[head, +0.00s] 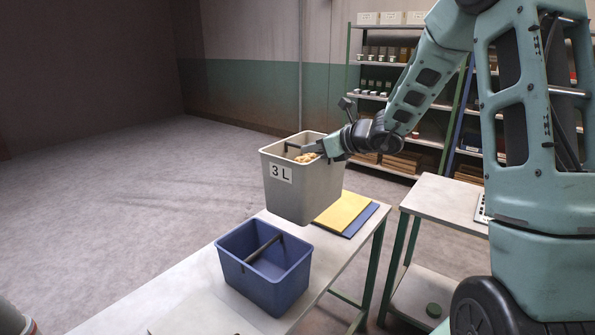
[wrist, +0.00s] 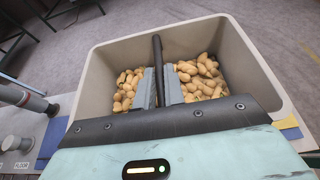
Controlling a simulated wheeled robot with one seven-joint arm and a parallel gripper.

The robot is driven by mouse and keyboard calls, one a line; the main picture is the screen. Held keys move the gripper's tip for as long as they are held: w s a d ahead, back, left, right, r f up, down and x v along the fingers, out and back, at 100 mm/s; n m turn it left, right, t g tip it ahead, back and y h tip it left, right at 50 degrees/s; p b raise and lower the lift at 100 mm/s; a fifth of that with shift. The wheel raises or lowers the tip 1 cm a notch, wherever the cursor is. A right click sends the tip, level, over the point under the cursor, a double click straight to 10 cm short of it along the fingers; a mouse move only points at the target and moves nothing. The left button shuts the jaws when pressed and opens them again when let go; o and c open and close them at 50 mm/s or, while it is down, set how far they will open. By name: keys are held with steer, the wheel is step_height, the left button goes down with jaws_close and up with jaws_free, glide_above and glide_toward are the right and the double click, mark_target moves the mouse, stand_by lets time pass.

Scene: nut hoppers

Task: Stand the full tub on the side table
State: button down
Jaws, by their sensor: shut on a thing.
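A grey tub (head: 290,190) marked 3 L holds tan, peanut-like nuts, which also show in the wrist view (wrist: 205,75). A dark bar handle (wrist: 157,50) runs across its top. My gripper (head: 318,149) reaches in from the right and is shut on this handle; in the wrist view its two grey fingers (wrist: 160,88) sit on either side of the bar. The tub is upright at the far end of a long white table (head: 180,290); I cannot tell how far its base is above the top. A smaller pale table (head: 440,198) stands to the right.
An empty blue tub (head: 262,275) with a dark handle stands on the long table. Yellow and blue flat sheets (head: 343,212) lie beside the grey tub. A keypad-like device (head: 482,207) is on the right table. Shelves (head: 385,98) stand behind; the floor at left is clear.

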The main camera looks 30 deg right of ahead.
step_height(320, 180, down, 17)
steer(key=shift+w+r+p, duration=0.1)
steer(key=shift+r+p, duration=0.1)
steer(key=shift+p, duration=0.55)
steer(key=c, duration=1.9)
jaws_free()
steer(key=shift+f, duration=0.3)
steer(key=o, duration=0.4)
steer(key=shift+r, duration=0.2)
